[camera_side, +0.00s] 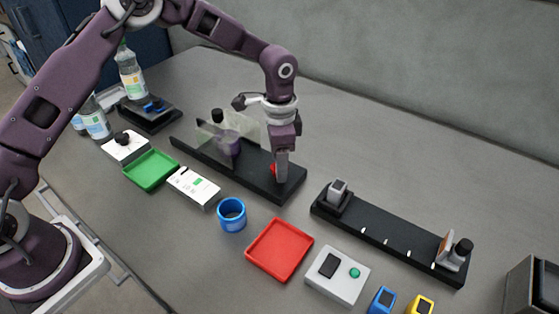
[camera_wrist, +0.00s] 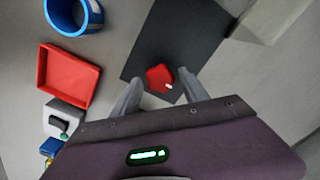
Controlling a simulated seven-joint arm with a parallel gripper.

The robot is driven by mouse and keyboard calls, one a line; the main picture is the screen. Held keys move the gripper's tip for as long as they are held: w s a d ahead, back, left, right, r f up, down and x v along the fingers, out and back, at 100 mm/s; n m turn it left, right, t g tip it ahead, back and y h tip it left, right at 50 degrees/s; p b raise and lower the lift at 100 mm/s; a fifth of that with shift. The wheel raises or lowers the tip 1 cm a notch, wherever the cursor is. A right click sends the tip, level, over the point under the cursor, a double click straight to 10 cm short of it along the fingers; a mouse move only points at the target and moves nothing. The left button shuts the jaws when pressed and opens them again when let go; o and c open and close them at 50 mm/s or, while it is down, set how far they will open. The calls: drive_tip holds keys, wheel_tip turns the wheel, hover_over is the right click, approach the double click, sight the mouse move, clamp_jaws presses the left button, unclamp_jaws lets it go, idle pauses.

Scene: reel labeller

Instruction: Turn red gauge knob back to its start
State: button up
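The red gauge knob (camera_wrist: 159,76) sits on the dark base plate (camera_wrist: 185,30) in the wrist view. It has lobed edges and a small white mark on its lower right side. My gripper (camera_wrist: 160,77) has its two grey fingers apart, one on each side of the knob, with a gap visible between knob and fingers. In the side view my gripper (camera_side: 280,178) points down over the right end of the long black base (camera_side: 291,190). There only a sliver of the red knob (camera_side: 273,168) shows beside the fingers; the rest is hidden.
Clear upright panels (camera_side: 215,140) stand on the same base, left of my gripper. A blue cup (camera_side: 231,215), a red tray (camera_side: 279,249) and a grey button box (camera_side: 338,276) are in front. Another black rail (camera_side: 390,238) lies to the right. The table behind is clear.

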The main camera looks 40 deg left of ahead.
drive_tip(key=shift+o, duration=0.2)
drive_tip(key=shift+r, duration=0.1)
wheel_tip(320, 180, up, 6)
drive_tip(key=shift+r, duration=0.45)
